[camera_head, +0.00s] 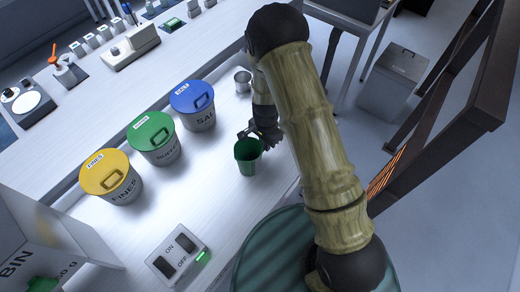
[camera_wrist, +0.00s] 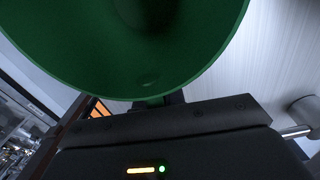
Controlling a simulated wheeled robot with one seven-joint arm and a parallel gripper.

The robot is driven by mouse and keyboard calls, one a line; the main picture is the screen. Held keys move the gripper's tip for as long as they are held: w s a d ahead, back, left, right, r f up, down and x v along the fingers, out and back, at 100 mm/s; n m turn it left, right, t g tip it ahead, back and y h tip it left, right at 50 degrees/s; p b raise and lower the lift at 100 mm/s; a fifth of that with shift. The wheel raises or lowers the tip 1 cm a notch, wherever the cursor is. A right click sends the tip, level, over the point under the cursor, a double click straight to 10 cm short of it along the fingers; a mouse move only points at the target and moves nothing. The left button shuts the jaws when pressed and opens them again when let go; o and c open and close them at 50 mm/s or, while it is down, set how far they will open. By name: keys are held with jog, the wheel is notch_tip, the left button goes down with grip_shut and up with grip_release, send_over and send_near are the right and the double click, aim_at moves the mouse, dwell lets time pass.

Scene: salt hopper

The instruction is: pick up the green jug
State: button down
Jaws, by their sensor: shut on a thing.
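The green jug (camera_head: 248,160) is an open-topped cup near the right edge of the white table in the head view. My gripper (camera_head: 251,133) is at its upper rim, on the far side, and is shut on it. The jug looks upright; I cannot tell whether its base touches the table. In the wrist view the jug (camera_wrist: 150,70) fills the upper middle, right in front of the gripper body. The fingertips are mostly hidden behind the jug there.
Yellow (camera_head: 111,178), green (camera_head: 154,138) and blue (camera_head: 193,105) lidded buckets stand left of the jug. A metal cup (camera_head: 243,80) stands behind it. An ON/OFF switch box (camera_head: 178,254) is at the front, and a bin box (camera_head: 40,240) at lower left.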

notch_tip(320, 180, up, 10)
jog(key=shift+f+b, duration=0.1)
jog(key=shift+b, duration=0.6)
